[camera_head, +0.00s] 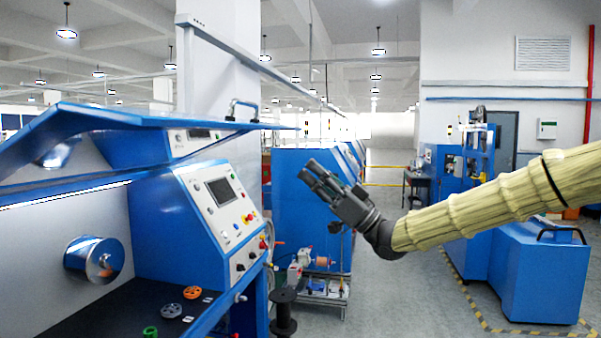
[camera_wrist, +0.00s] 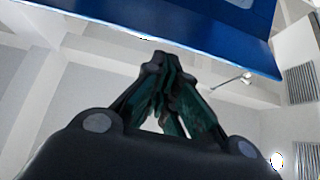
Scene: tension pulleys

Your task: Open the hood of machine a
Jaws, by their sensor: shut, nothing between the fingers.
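The blue hood (camera_head: 120,120) of the machine at the left is raised, tilted up over the work chamber. A metal handle (camera_head: 243,107) sits near its right end. My gripper (camera_head: 312,175) is shut and empty, in front of and to the right of the hood in the head view, apart from it. In the wrist view the closed fingertips of my gripper (camera_wrist: 165,62) point up toward the blue underside of a panel that looks like the hood (camera_wrist: 210,25), with a visible gap in the picture. I cannot tell the exact distance.
The machine's control panel (camera_head: 228,205) with buttons stands below the hood. A metal roller (camera_head: 95,260) and small coloured pulleys (camera_head: 192,292) are in the chamber. More blue machines (camera_head: 300,200) stand behind my gripper. A blue cabinet (camera_head: 540,270) stands at the right; grey floor (camera_head: 415,290) is free between.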

